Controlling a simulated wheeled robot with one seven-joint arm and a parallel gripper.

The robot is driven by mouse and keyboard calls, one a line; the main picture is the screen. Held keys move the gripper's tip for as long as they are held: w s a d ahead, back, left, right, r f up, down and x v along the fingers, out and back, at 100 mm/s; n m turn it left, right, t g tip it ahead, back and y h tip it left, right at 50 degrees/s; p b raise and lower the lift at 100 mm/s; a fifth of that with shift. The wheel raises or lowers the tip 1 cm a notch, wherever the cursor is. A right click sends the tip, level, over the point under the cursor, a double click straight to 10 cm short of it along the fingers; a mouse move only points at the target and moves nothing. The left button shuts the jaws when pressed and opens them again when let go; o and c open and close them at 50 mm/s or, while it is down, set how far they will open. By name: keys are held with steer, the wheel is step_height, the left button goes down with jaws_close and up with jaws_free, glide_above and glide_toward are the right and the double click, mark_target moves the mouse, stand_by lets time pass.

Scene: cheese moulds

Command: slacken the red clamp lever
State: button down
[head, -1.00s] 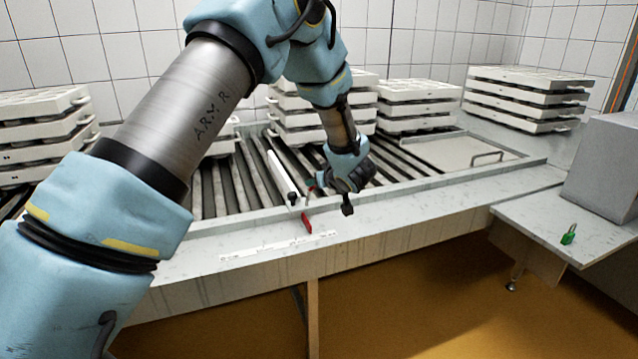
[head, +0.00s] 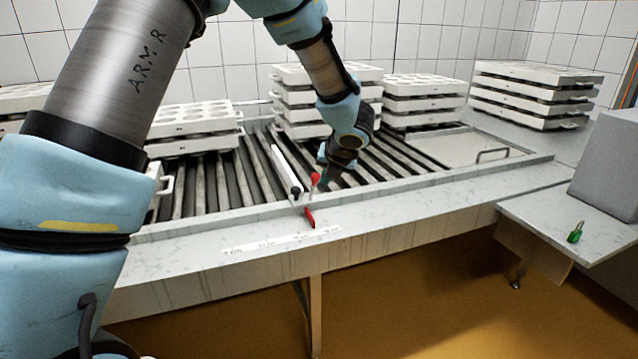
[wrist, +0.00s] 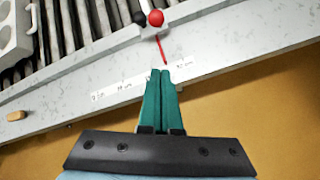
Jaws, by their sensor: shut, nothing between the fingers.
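The red clamp lever shows as a red ball knob (head: 315,177) at the front rail of the roller bed, beside the black end of a white bar (head: 285,168). A flat red pointer (head: 310,217) lies below it, towards a white scale strip (head: 280,243). In the wrist view the red knob (wrist: 155,18) is at the top and the red pointer (wrist: 162,48) ends just above my fingertips. My gripper (wrist: 164,72) has green fingers, shut together and empty. In the head view my gripper (head: 325,183) is close beside the knob; contact cannot be told.
Stacks of white moulds (head: 325,100) stand on and behind the rollers (head: 225,185). A flat plate with a handle (head: 450,148) lies at the right. A grey box (head: 610,165) and a small green item (head: 575,232) are on the right side table. The front ledge is mostly clear.

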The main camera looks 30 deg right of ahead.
steer(key=w+d+f+n+p, duration=0.2)
steer(key=w+f+p, duration=0.3)
steer(key=w, duration=0.3)
steer(key=shift+w+f+n+g, duration=0.35)
steer(key=shift+f+n, duration=0.1)
steer(key=shift+n, duration=0.35)
steer(key=shift+d, duration=0.1)
